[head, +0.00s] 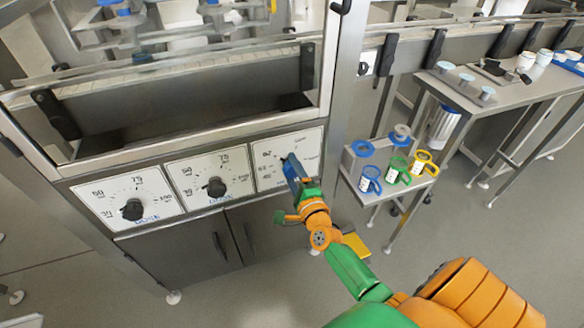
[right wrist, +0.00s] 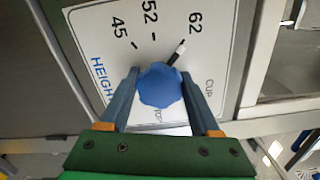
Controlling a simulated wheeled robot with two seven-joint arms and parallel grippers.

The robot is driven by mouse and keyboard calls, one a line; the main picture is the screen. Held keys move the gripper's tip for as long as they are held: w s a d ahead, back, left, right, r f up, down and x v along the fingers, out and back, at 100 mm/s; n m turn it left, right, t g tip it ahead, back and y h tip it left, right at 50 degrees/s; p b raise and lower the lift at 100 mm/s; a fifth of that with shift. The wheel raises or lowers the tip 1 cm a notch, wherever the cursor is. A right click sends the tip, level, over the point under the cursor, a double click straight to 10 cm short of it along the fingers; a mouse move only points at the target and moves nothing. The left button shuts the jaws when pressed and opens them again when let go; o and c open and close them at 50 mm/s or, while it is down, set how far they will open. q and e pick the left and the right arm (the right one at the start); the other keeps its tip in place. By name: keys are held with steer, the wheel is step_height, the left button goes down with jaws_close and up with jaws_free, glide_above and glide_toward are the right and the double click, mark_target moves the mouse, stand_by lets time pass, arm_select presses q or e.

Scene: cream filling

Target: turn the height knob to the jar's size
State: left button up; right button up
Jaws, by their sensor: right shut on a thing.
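The height knob (right wrist: 160,86) is blue and lobed, on a white dial plate marked HEIGHT in the right wrist view. Marks 45 and 52 are further left, and small lettering that seems to read CUP is to the right. My right gripper (right wrist: 163,92) is shut on the knob, one finger on each side. In the head view my right gripper (head: 292,168) reaches the rightmost dial plate (head: 265,176) and covers much of it. Which jar the task means cannot be told. My left gripper is out of view.
Two dose dials with black knobs (head: 132,209) (head: 216,187) sit left of it. A small side table (head: 385,187) holds several coloured ring-handled items. White jars (head: 525,61) stand on a bench at the back right. A metal post (head: 345,90) rises beside the panel.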

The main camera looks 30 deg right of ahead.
steer(key=n+p, duration=0.1)
steer(key=n, duration=0.3)
steer(key=shift+f+n, duration=0.1)
steer(key=shift+n, duration=0.2)
steer(key=shift+f+n+p, duration=0.1)
steer(key=shift+n+p, duration=0.2)
steer(key=shift+n, duration=1.6)
steer(key=o, duration=1.4)
steer(key=shift+c, duration=0.2)
steer(key=p+v, duration=0.1)
steer(key=v, duration=0.6)
steer(key=shift+s, duration=0.1)
